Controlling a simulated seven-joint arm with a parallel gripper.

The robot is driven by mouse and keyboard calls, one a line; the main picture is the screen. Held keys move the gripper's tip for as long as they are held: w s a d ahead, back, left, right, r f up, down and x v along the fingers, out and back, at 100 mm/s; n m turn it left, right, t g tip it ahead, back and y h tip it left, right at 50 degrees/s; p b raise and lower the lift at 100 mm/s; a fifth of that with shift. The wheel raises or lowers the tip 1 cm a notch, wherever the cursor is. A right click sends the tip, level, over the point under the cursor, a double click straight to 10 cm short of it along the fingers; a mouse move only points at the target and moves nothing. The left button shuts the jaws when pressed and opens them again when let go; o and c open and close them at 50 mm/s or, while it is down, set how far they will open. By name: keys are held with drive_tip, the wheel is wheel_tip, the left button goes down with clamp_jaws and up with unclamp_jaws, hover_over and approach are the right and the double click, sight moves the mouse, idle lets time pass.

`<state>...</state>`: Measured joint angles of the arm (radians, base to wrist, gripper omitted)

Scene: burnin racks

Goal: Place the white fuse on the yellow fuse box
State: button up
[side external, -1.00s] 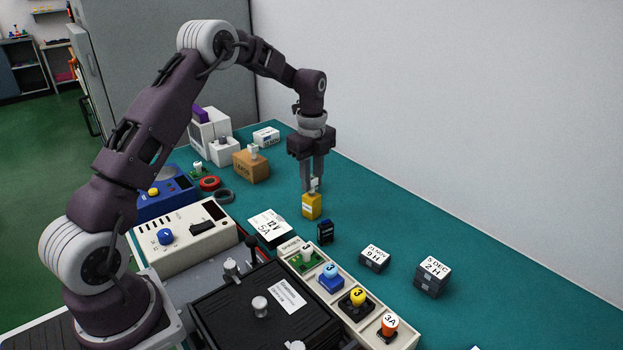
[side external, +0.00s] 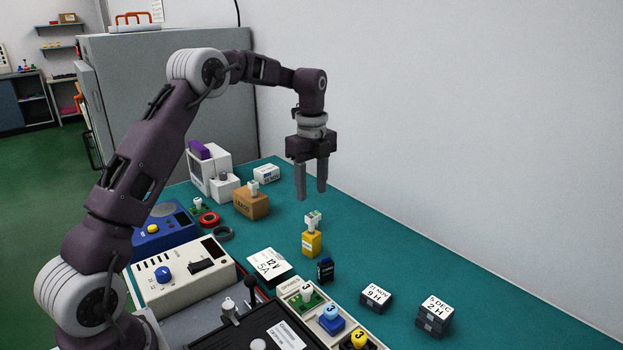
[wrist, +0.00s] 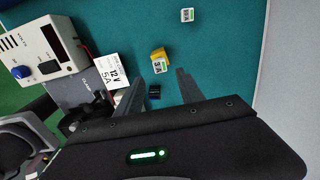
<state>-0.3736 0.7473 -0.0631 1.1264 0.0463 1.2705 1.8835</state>
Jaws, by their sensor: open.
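The white fuse (side external: 313,219) stands upright on top of the yellow fuse box (side external: 312,244), touching it. Both also show in the wrist view, the white fuse (wrist: 160,66) overlapping the yellow fuse box (wrist: 158,53). My gripper (side external: 311,196) is above the fuse, fingers pointing down, open and empty, with a clear gap between the fingertips and the fuse. In the wrist view the fuse shows between and beyond my two fingers (wrist: 158,85). How deep the fuse sits in the box is too small to tell.
A small dark blue box (side external: 325,269) stands just in front of the yellow box. A 12 V 5A card (side external: 269,264) lies to its left. A brown box (side external: 251,204) stands behind left. Two dark labelled boxes (side external: 376,298) (side external: 434,315) are at right. The green bench between is clear.

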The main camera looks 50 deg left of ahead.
drive_tip(key=s+d+r+n+t, duration=0.1)
drive_tip(key=s+d+r+n, duration=0.2)
drive_tip(key=s+d+r, duration=0.3)
drive_tip(key=s+d+r+n+t, duration=0.1)
drive_tip(key=s+d+r+n, duration=0.35)
drive_tip(key=r, duration=0.35)
drive_tip(key=s+d+f+n+t, duration=0.1)
drive_tip(key=s+n, duration=0.4)
drive_tip(key=s, duration=0.6)
drive_tip(key=s+d+f+n+t, duration=0.2)
drive_tip(key=s+d+n, duration=0.3)
drive_tip(key=s, duration=0.6)
drive_tip(key=shift+s+d+f+t, duration=0.15)
drive_tip(key=shift+f+t, duration=0.15)
drive_tip(key=shift+f, duration=0.55)
